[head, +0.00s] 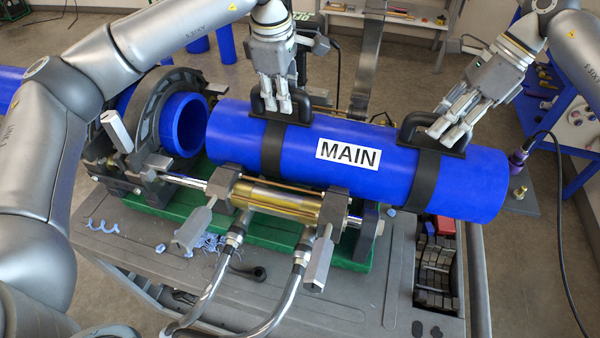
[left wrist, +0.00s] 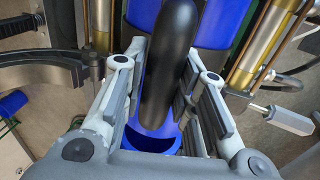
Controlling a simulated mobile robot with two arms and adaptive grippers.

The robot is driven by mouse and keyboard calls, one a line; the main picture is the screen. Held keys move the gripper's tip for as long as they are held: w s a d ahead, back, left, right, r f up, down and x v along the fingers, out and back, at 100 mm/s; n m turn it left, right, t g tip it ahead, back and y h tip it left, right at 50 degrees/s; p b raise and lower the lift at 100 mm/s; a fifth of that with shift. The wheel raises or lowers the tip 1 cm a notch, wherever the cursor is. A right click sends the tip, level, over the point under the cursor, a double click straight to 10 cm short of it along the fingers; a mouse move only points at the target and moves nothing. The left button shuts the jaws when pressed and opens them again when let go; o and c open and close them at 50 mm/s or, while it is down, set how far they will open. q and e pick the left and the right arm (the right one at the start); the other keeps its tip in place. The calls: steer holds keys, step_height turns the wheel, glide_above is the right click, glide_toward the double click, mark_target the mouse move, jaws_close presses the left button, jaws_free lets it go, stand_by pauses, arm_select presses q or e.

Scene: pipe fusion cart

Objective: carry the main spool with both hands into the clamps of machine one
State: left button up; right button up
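The blue main spool (head: 240,135) has a white MAIN label and two black straps with handles. It lies lengthwise over machine one, tilted down to the right in the head view. My left gripper (head: 285,108) is shut on its left handle (head: 262,103); the left wrist view shows this black handle (left wrist: 170,70) between the fingers (left wrist: 165,95). My right gripper (head: 448,136) is shut on the right handle (head: 412,124). Machine one's black ring clamp (head: 147,112) holds a short blue pipe end (head: 182,125), beside the spool's left end. The spool hides the clamps under it, so seating cannot be told.
The machine's green base (head: 280,232) stands on a grey cart (head: 345,300). A brass cylinder (head: 275,202), metal levers and hoses sit along its near side. A black slotted rack (head: 435,275) is below the spool's right end. Blue shavings (head: 208,243) lie on the cart.

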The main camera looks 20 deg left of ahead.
arm_select(q)
steer(key=shift+o, duration=1.1)
steer(key=shift+s+r, duration=0.1)
steer(key=shift+r, duration=0.1)
arm_select(e)
steer(key=shift+o, duration=1.1)
steer(key=shift+s+r, duration=0.15)
steer(key=shift+r, duration=0.05)
arm_select(q)
steer(key=shift+o, duration=0.4)
steer(key=shift+s+r, duration=0.1)
steer(key=shift+s, duration=0.05)
arm_select(e)
steer(key=shift+o, duration=0.4)
steer(key=shift+s, duration=0.15)
arm_select(q)
steer(key=shift+r, duration=0.15)
arm_select(e)
steer(key=shift+w, duration=0.2)
steer(key=shift+r, duration=0.1)
arm_select(q)
step_height(320, 180, up, 11)
steer(key=s, duration=0.2)
steer(key=shift+r, duration=0.15)
arm_select(e)
steer(key=v, duration=1.1)
steer(key=shift+d+r, duration=0.2)
steer(key=shift+r, duration=0.1)
arm_select(q)
steer(key=shift+s, duration=0.1)
